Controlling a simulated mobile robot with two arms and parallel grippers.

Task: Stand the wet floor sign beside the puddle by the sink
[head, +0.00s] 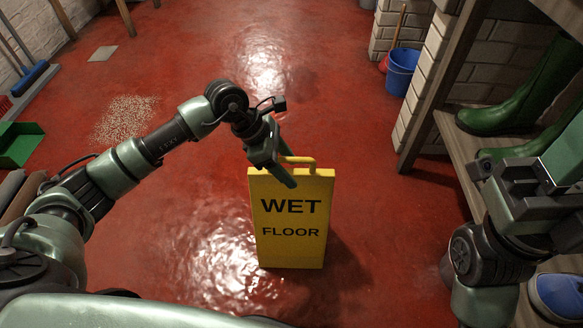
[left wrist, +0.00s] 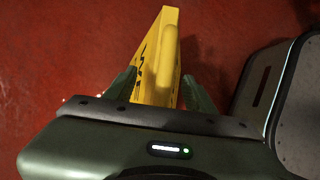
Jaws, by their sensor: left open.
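The yellow wet floor sign (head: 291,250) stands upright on the red floor in front of me, its lettered face toward me and its handle (head: 298,160) on top. My left gripper (head: 280,170) is open at the sign's top edge, close to the handle. In the left wrist view the sign (left wrist: 166,30) lies between the two spread fingers of my left gripper (left wrist: 160,90). My right gripper (head: 515,185) is at the right beside the shelf, and its jaws do not show clearly. Shiny patches gleam on the floor; I cannot tell which is the puddle. No sink is in view.
A wooden shelf (head: 462,170) with green boots (head: 525,95) and a blue shoe (head: 560,297) stands at the right. A blue bucket (head: 402,70) is at the back right. Spilled grains (head: 125,118), a green dustpan (head: 20,145) and a blue broom (head: 30,78) are left. The middle floor behind the sign is clear.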

